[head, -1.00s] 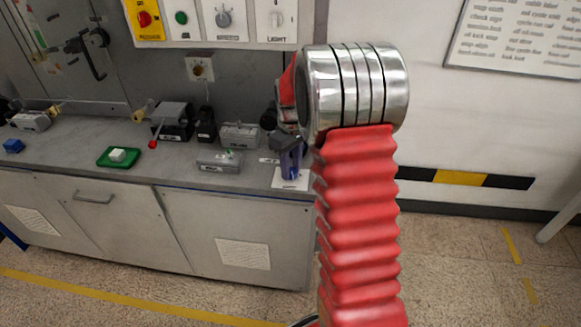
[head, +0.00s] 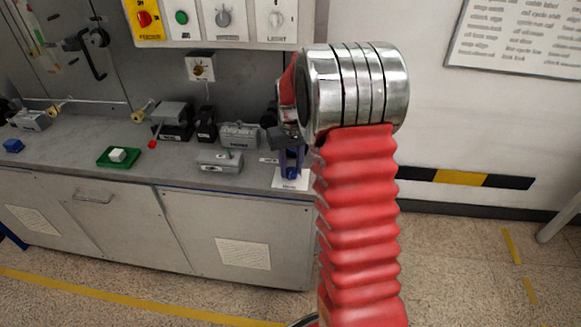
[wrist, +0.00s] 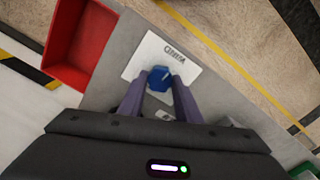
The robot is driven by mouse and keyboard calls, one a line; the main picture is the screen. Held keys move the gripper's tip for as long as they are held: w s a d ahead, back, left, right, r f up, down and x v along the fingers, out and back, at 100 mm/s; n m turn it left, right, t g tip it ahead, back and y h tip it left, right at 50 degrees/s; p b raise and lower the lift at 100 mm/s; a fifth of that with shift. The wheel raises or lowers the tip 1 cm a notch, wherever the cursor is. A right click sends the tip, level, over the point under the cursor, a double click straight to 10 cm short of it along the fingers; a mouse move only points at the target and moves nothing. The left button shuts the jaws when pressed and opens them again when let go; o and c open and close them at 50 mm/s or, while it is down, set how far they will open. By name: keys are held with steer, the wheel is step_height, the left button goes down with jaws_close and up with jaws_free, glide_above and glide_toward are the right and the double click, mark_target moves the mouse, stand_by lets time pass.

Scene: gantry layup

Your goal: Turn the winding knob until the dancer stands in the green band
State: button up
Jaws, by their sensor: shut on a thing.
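A blue knob (wrist: 158,78) with a pale mark on top stands on a white labelled plate (wrist: 187,60) in the wrist view. I take it for the winding knob. My gripper (wrist: 159,88) points down at it, its two purple fingers closed on its sides. In the head view my gripper (head: 290,158) is above the white plate (head: 291,184) near the bench's right end, and the knob is mostly hidden by the fingers. A thin upright coloured scale (head: 36,30) is cut off at the upper left. I cannot make out the dancer or its band.
The grey bench (head: 75,148) carries a green tray (head: 111,163) with a white block, a blue block (head: 13,146) and several grey devices. A red bin (wrist: 78,48) lies near the plate. A control panel (head: 205,18) hangs above. Free floor lies in front.

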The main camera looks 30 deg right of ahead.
mark_target(291, 169)
steer(key=shift+m, duration=1.2)
steer(key=o, duration=1.1)
steer(key=shift+c, duration=0.2)
step_height(291, 169, up, 14)
steer(key=shift+w+f, duration=0.1)
steer(key=shift+w, duration=0.05)
